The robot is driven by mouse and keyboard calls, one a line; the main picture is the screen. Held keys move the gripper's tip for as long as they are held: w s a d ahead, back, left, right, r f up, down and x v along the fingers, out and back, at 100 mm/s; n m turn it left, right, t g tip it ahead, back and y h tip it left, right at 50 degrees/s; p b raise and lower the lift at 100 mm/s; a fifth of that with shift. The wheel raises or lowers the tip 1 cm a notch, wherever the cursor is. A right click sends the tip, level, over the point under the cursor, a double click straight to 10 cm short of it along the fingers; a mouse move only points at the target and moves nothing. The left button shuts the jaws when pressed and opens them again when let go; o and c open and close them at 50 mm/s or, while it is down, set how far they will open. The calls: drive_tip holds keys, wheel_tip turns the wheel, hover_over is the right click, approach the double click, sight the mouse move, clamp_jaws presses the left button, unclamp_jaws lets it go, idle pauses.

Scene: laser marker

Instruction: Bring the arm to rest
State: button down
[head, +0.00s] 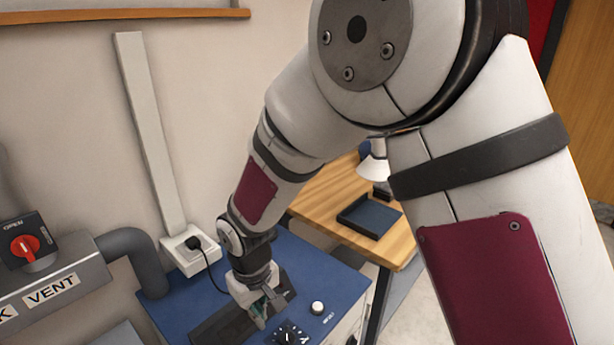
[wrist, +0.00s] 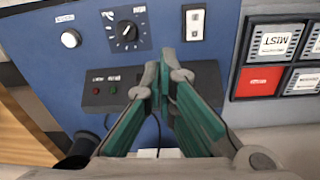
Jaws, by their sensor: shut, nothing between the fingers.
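My gripper (head: 260,309) hangs low over the blue machine top in the head view, at the end of my bent white and maroon arm. In the wrist view my gripper (wrist: 160,72) shows two green fingers with their tips together and nothing between them. The fingertips lie in front of a dark strip with small lights (wrist: 112,88) on the blue panel (wrist: 80,25). Whether they touch the panel cannot be told.
A black dial (wrist: 126,32), a round white button (wrist: 71,38) and a white switch (wrist: 194,23) are near the fingers. A labelled button block (wrist: 277,55) is right. In the head view, a vent pipe (head: 135,250) stands left and a wooden desk (head: 335,190) with a dark tray (head: 370,216) behind.

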drive_tip(key=s+d+r+m+t, duration=0.15)
drive_tip(key=d+r+m, duration=0.25)
drive_tip(key=d+r, duration=1.4)
drive_tip(key=s+d+r+m+t, duration=0.1)
drive_tip(key=s+d+r+m, duration=0.1)
drive_tip(key=s+d+r, duration=0.2)
drive_tip(key=s+d+r+m+t, duration=0.2)
drive_tip(key=s+d+r, duration=0.2)
drive_tip(key=s+d, duration=0.3)
drive_tip(key=s, duration=0.2)
drive_tip(key=shift+s+d+r+m, duration=0.2)
drive_tip(key=shift+s+r+m, duration=0.1)
drive_tip(key=shift+s+r, duration=0.1)
